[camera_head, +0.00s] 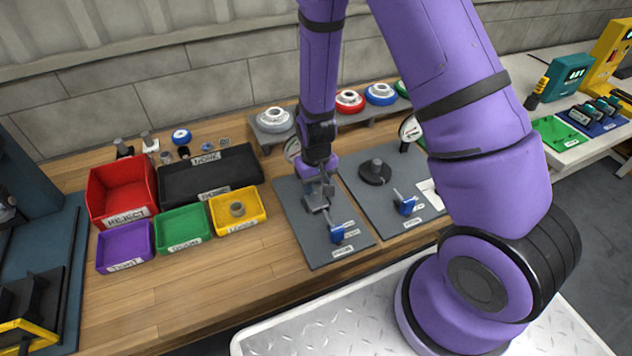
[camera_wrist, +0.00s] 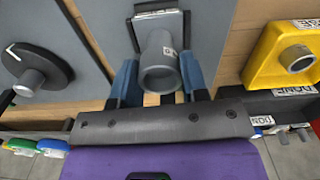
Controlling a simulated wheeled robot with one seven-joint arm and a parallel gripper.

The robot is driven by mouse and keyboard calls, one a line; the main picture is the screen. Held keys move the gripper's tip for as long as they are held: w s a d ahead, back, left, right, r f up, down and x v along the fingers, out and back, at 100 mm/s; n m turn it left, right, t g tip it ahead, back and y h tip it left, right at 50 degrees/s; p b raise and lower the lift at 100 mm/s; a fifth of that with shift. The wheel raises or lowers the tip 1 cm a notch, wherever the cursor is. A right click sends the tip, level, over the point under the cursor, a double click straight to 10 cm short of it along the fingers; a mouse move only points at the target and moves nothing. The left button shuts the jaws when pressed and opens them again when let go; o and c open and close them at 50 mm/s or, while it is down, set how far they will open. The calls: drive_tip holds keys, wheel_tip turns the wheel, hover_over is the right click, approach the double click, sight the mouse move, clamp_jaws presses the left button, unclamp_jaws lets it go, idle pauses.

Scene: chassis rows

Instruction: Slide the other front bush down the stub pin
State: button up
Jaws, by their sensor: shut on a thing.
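My gripper (camera_head: 318,192) points down over the left grey board (camera_head: 291,222). In the wrist view, its two blue-grey fingers (camera_wrist: 158,82) are shut on a grey, hollow, cylindrical bush (camera_wrist: 160,50), one on each side. The bush's open end faces the wrist camera. A small grey block with a pale label (camera_wrist: 150,14) shows just beyond the bush. I cannot make out the stub pin or tell whether the bush is around it. Another grey bush (camera_head: 237,209) stands in the yellow bin (camera_head: 257,220), which also shows in the wrist view (camera_wrist: 262,62).
A blue-handled clamp (camera_head: 337,234) stands at the left board's front. The right grey board (camera_head: 428,212) carries a dark round disc (camera_head: 375,171) and another blue clamp (camera_head: 405,206). Red (camera_head: 103,192), black (camera_head: 178,186), green (camera_head: 182,230) and purple (camera_head: 124,248) bins stand left. Bare wood lies in front of the bins.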

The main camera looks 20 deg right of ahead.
drive_tip(key=shift+f, duration=0.6)
drive_tip(key=o, duration=1.1)
drive_tip(key=shift+c, duration=0.2)
drive_tip(key=shift+r, duration=0.1)
wheel_tip(320, 180, up, 11)
drive_tip(key=shift+f, duration=0.2)
drive_tip(key=shift+r, duration=0.1)
